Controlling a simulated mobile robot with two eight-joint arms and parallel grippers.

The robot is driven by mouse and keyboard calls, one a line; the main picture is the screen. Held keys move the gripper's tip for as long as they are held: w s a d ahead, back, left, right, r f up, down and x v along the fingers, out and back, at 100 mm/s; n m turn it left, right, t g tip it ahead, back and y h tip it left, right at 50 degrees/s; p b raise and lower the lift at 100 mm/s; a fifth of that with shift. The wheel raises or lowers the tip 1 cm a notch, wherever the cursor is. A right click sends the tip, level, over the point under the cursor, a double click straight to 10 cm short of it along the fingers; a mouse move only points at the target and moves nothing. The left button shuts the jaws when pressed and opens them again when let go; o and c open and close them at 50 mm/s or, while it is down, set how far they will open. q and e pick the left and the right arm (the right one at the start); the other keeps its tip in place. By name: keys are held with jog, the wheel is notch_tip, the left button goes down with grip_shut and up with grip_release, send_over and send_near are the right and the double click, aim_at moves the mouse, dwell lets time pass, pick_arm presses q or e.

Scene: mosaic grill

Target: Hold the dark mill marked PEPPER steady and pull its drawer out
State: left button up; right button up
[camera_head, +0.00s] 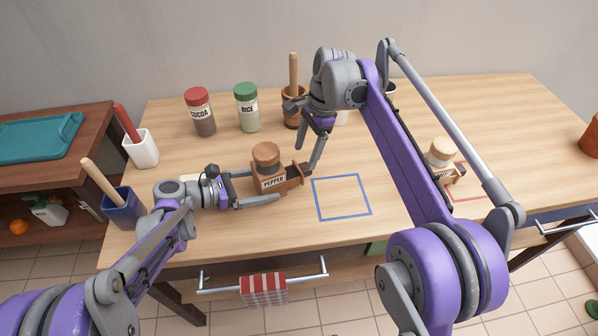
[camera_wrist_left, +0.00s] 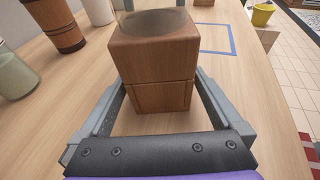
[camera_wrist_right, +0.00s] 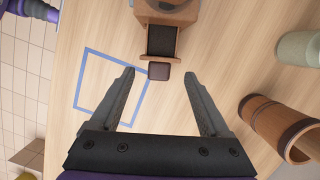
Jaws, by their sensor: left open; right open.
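The dark mill marked PEPPER (camera_head: 267,172) stands upright on the table, left of the blue square outline. My left gripper (camera_head: 260,187) is open, with one finger on each side of the mill's lower body. In the left wrist view the wooden mill (camera_wrist_left: 155,60) sits between the fingers, with a small gap visible at each side. The drawer (camera_wrist_right: 162,42) is partly out, its dark inside showing in the right wrist view. My right gripper (camera_wrist_right: 159,75) is open, its fingertips on either side of the drawer's dark knob (camera_wrist_right: 159,71), apart from it.
The blue square outline (camera_head: 342,197) is empty. A lighter mill (camera_head: 440,154) stands at the right by a red outline. COCOA (camera_head: 200,112) and RICE (camera_head: 247,108) jars and a wooden mortar (camera_head: 293,104) stand behind. A blue holder (camera_head: 122,207) is at the left.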

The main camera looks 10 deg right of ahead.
pick_arm(q)
jog(key=v, duration=1.1)
jog(key=shift+s, duration=0.1)
